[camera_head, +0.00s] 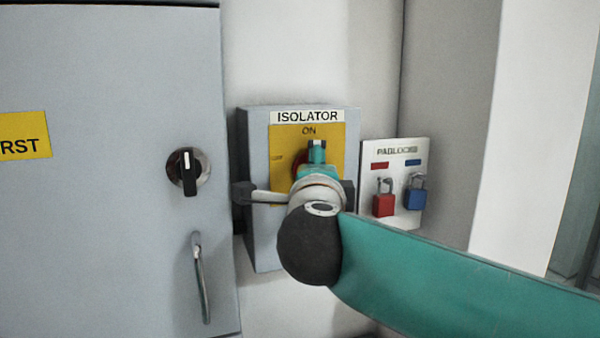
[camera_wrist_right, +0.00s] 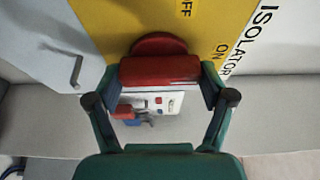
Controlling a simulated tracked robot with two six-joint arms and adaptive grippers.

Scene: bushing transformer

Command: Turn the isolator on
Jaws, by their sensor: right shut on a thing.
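The grey isolator box (camera_head: 256,235) carries a yellow plate with ON at the top and OFF at the left. Its red handle (camera_wrist_right: 160,70) sits on a round red base (camera_wrist_right: 158,43); in the head view only a red sliver (camera_head: 298,164) shows. My right gripper (camera_wrist_right: 160,78) is shut on the red handle, one finger at each end of it. In the head view the right gripper (camera_head: 316,166) covers most of the handle. The handle appears roughly upright, its upper end towards ON; its exact angle is partly hidden. My left gripper is not in view.
A padlock board (camera_head: 407,153) with a red padlock (camera_head: 383,204) and a blue padlock (camera_head: 416,198) hangs just right of the isolator. A grey cabinet (camera_head: 110,230) with a black rotary switch (camera_head: 188,172) and a metal handle (camera_head: 201,280) stands at the left.

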